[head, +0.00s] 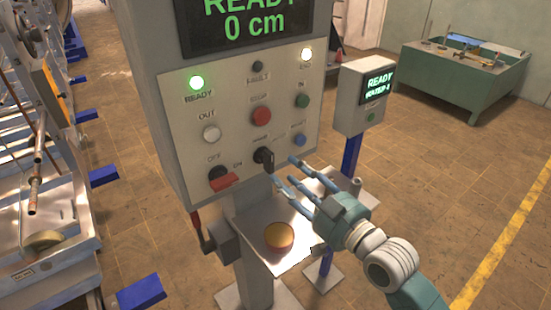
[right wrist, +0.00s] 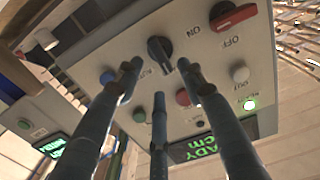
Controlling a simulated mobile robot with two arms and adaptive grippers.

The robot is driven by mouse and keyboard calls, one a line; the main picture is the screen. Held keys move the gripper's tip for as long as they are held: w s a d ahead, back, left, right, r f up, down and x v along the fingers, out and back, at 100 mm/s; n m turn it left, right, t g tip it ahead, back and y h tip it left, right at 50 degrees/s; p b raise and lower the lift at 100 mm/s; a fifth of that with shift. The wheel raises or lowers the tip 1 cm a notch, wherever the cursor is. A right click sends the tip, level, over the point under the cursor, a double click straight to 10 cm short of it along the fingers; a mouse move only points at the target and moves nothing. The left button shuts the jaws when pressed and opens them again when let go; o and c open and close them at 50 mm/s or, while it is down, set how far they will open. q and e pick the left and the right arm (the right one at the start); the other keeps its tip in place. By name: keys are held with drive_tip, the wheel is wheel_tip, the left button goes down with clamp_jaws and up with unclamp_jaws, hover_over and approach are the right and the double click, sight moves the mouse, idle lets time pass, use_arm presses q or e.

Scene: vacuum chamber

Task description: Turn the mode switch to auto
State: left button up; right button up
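The mode switch is most likely the black rotary knob (head: 264,156) low on the grey control panel, between the red OFF/ON switch and a blue button. Its small labels are too blurred to read, so I cannot tell its setting. In the right wrist view the knob (right wrist: 160,50) shows just beyond the fingertips. My right gripper (head: 286,178) is just right of and below the knob, its three fingers spread and pointing at the panel. In the right wrist view the right gripper (right wrist: 159,76) is open and empty; contact with the knob is unclear. My left gripper is out of view.
The red OFF/ON switch (head: 223,182) is left of the knob; the blue button (head: 299,140) is close to its right. A red button (head: 261,116) is above. A shelf (head: 290,225) with a round orange-topped object (head: 279,236) is below. A smaller panel (head: 363,95) stands right.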

sight(266, 160)
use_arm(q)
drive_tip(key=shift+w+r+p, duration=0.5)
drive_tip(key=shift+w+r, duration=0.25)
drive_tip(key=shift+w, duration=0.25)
use_arm(e)
drive_tip(key=x, duration=0.6)
drive_tip(key=shift+w, duration=0.15)
drive_tip(key=shift+a, duration=0.1)
drive_tip(key=shift+c, duration=0.7)
drive_tip(key=c, duration=0.8)
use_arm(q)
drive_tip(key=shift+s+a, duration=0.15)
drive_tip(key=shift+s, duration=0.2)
use_arm(e)
clamp_jaws()
